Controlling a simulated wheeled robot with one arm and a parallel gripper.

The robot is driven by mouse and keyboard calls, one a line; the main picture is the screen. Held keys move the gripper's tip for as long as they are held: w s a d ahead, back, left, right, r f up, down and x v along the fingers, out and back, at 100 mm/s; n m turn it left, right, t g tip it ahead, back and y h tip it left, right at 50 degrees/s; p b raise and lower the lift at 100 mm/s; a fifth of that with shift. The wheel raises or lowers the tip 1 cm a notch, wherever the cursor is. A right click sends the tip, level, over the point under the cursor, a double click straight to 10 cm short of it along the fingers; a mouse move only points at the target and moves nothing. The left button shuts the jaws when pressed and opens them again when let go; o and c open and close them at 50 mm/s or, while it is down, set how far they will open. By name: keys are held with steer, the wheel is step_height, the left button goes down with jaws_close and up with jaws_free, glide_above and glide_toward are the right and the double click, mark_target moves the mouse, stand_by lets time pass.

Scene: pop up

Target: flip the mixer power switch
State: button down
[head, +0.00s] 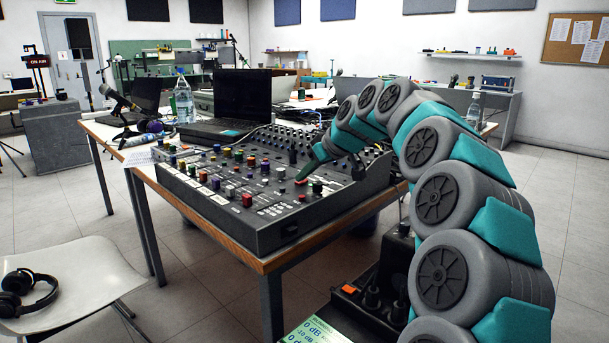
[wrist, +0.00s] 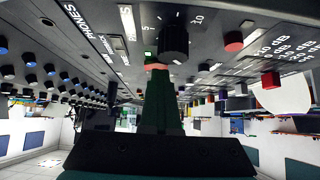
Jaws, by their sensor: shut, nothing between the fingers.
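The mixer (head: 262,232) is a dark grey audio console on the wooden table, covered with coloured knobs and faders. My arm reaches over its right side, and my gripper (head: 303,176) points down at the panel near its front right. In the wrist view my gripper (wrist: 157,72) has its green fingers together and empty, with a reddish piece at the tips, close to the panel. A large black knob (wrist: 174,42) is just beyond the tips, and a small green-lit element (wrist: 148,53) is beside them. I cannot make out which control is the power switch. Contact with the panel is unclear.
A laptop (head: 242,97), a water bottle (head: 184,100) and a microphone (head: 117,97) stand behind the mixer. A white chair (head: 75,275) with headphones (head: 27,291) is at the front left. Neighbouring knobs crowd the gripper. Open floor lies left of the table.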

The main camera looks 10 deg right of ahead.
steer(key=shift+d+f, duration=0.15)
steer(key=shift+f, duration=0.3)
steer(key=shift+w+d, duration=0.3)
steer(key=shift+d, duration=0.3)
steer(key=v, duration=0.8)
steer(key=shift+w+r, duration=0.1)
steer(key=shift+r, duration=0.25)
